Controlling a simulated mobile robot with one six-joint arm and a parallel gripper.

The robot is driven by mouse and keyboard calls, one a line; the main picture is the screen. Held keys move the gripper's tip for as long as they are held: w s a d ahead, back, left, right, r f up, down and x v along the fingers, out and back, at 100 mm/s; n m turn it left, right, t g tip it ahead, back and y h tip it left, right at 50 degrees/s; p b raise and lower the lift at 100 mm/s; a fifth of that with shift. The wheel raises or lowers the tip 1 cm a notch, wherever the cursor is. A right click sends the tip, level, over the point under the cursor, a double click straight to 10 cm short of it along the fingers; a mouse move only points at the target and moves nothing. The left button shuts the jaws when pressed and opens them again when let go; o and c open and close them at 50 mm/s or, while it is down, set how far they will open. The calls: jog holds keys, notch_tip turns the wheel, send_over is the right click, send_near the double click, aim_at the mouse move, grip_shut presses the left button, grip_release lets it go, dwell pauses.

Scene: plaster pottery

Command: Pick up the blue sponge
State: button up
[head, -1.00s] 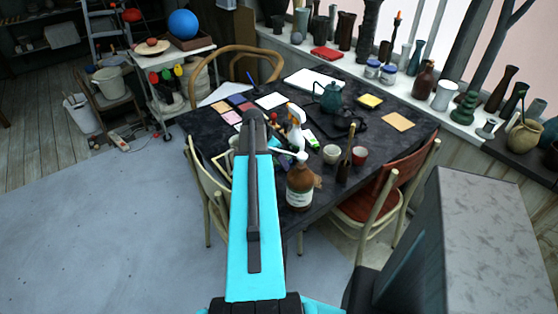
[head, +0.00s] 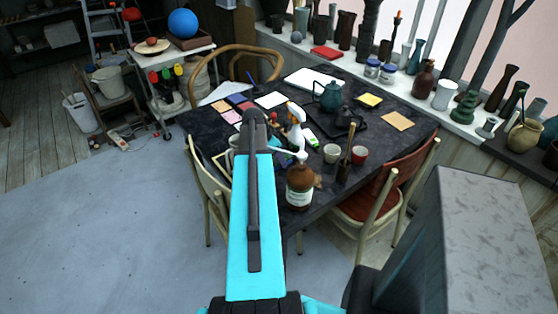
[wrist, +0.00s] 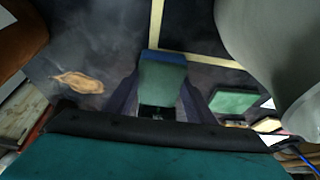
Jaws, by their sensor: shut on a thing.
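In the wrist view, a small block that looks teal-green with a blue far edge, the blue sponge (wrist: 162,76), sits between the two dark fingers of my gripper (wrist: 160,92). The fingers press on its left and right sides, so my gripper is shut on it. Whether it still touches the dark surface is unclear.
A teal teapot (head: 329,95) is farther back. In the wrist view, a green block (wrist: 233,102) and a large grey rounded object (wrist: 270,45) lie right of my gripper.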

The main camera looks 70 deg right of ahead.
jog(key=shift+r, duration=0.1)
notch_tip(320, 180, up, 10)
jog(key=b, duration=0.2)
dwell(0.8)
dwell(0.6)
